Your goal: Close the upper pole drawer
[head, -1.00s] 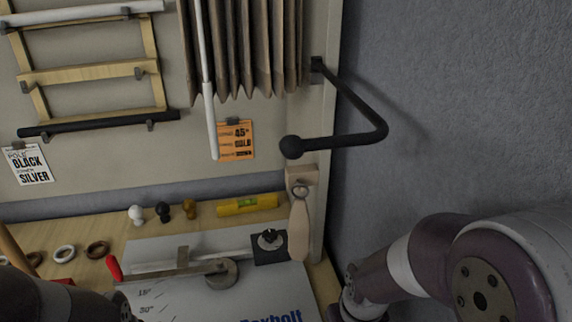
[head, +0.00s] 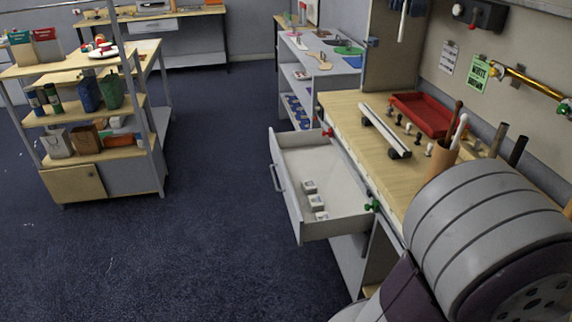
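A light grey drawer (head: 326,214) is pulled out from under the wooden bench top (head: 349,112), on its left side. Its front panel (head: 283,190) has a long bar handle (head: 277,178) and faces the open floor. Several small pale blocks lie inside the drawer. A red knob shows near its far corner and a green knob near its near corner. Whether this is the upper pole drawer, I cannot tell from any label. A large grey and dark part of my own arm fills the lower right. Neither of my grippers is in view.
A red tray (head: 423,114), a metal rail (head: 385,132) and a cup of rods (head: 440,160) stand on the bench. A shelf unit (head: 99,124) with bags and bottles stands at left. Blue carpet (head: 205,235) between it and the drawer is clear.

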